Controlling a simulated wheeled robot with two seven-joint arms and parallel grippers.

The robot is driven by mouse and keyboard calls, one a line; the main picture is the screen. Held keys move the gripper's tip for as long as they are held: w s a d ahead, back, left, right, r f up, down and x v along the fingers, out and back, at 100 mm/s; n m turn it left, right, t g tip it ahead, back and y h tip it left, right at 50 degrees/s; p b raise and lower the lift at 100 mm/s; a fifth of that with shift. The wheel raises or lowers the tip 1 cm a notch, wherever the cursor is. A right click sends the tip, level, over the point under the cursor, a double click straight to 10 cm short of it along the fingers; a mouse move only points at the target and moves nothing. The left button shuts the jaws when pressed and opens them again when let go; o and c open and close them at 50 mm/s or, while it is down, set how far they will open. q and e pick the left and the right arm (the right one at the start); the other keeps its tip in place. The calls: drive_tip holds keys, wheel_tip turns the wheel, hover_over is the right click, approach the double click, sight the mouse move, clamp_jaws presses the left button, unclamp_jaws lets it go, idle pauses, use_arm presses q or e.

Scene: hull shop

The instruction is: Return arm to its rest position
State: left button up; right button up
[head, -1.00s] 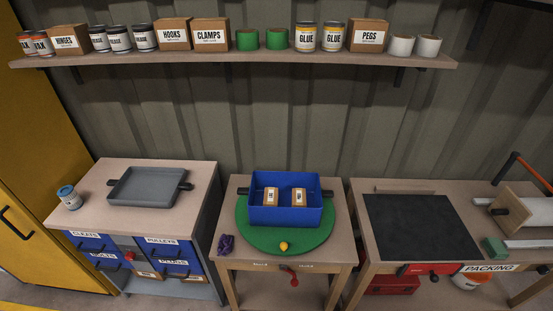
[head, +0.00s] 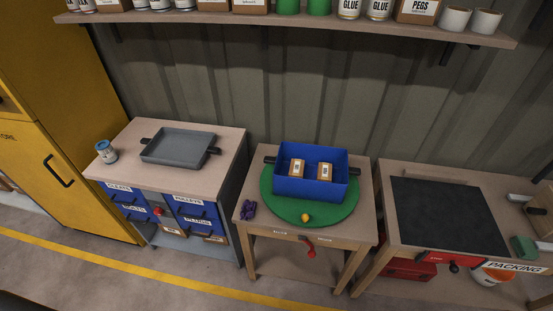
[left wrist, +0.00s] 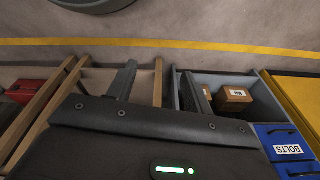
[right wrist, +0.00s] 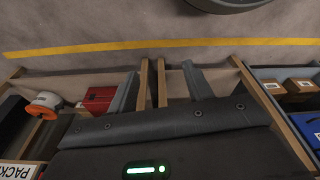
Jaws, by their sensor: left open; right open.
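Neither of my arms shows in the head view. My left gripper (left wrist: 162,84) shows in the left wrist view, its two dark fingers spread apart with nothing between them. Behind it are wooden table legs, a shelf with a cardboard box (left wrist: 233,95) and a blue bin marked BOLTS (left wrist: 286,150). My right gripper (right wrist: 160,82) shows in the right wrist view, also open and empty. Table legs and the floor lie behind it. Neither gripper touches anything that I can see.
A blue crate (head: 310,190) with two small boxes stands on a green round mat (head: 278,207) on the middle table. A grey tray (head: 178,147) sits on the left bench. A black-topped bench (head: 440,215) stands right. Floor in front is clear, with a yellow line (head: 190,285).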

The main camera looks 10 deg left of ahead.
use_arm(q)
drive_tip(key=s+a+f+g, duration=0.1)
drive_tip(key=s+a+f, duration=0.2)
drive_tip(key=s+f, duration=1.1)
drive_tip(key=shift+s+f, duration=0.35)
drive_tip(key=shift+s, duration=0.6)
use_arm(e)
drive_tip(key=s+d+f+g, duration=0.1)
drive_tip(key=s+d+f, duration=0.1)
drive_tip(key=s+f, duration=1.2)
drive_tip(key=shift+s+d+f, duration=0.3)
drive_tip(key=shift+s+d, duration=0.1)
drive_tip(key=shift+s, duration=0.55)
